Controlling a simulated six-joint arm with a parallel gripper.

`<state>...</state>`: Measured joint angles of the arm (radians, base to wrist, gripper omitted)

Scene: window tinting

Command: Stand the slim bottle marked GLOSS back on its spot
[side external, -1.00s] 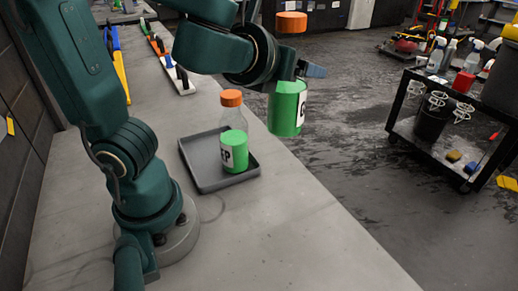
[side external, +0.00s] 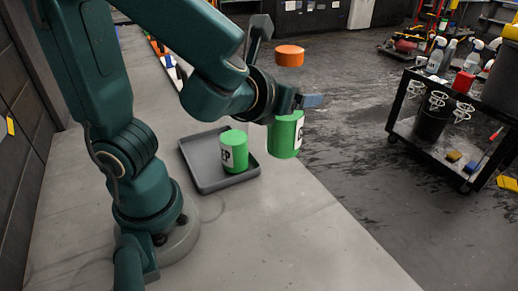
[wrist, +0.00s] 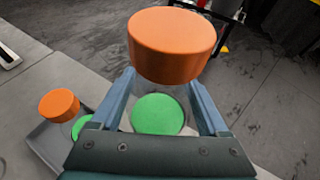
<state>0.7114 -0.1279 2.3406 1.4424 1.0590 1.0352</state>
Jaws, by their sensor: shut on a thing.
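My gripper (side external: 297,99) is shut on a clear bottle with an orange cap and a green lower part (side external: 284,136). It holds the bottle roughly upright, in the air. Only part of a white label shows at its right edge, so the word cannot be read. In the wrist view the bottle's orange cap (wrist: 172,46) sits between and beyond the fingers (wrist: 160,98). A second bottle (side external: 234,152), green with a label ending in "EP", stands in a grey tray (side external: 206,183). My arm hides its top in the side view; its orange cap (wrist: 59,105) shows in the wrist view.
The grey bench top (side external: 265,240) is clear in front of the tray. A white strip with tools (side external: 172,68) lies farther back. A black trolley (side external: 455,150) with spray bottles stands on the floor at the right, away from the bench.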

